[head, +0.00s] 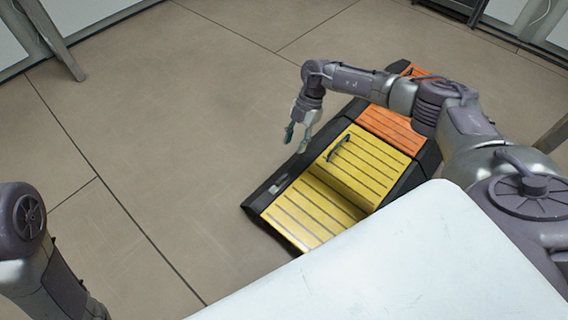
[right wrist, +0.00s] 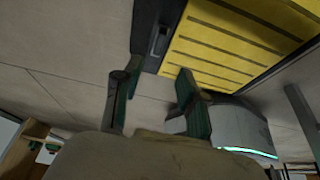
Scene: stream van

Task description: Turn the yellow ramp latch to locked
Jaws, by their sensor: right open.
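The yellow ramp (head: 310,208) lies on the floor, right of centre in the head view, with dark stripes and a black border. A small grey fitting (head: 277,187) sits on that border; I cannot tell if it is the latch. In the right wrist view a dark raised piece (right wrist: 159,42), perhaps the latch, sits on the black border beside the yellow panel (right wrist: 225,45). Its setting is unclear. My right gripper (head: 296,140) is open and empty near the ramp's left edge, with its fingers (right wrist: 160,70) apart. My left gripper is out of view.
A black handle (head: 339,147) stands on the raised yellow section. An orange striped section (head: 393,130) adjoins it farther back. A white surface (head: 400,275) covers the lower right foreground. The tiled floor (head: 170,130) left of the ramp is clear.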

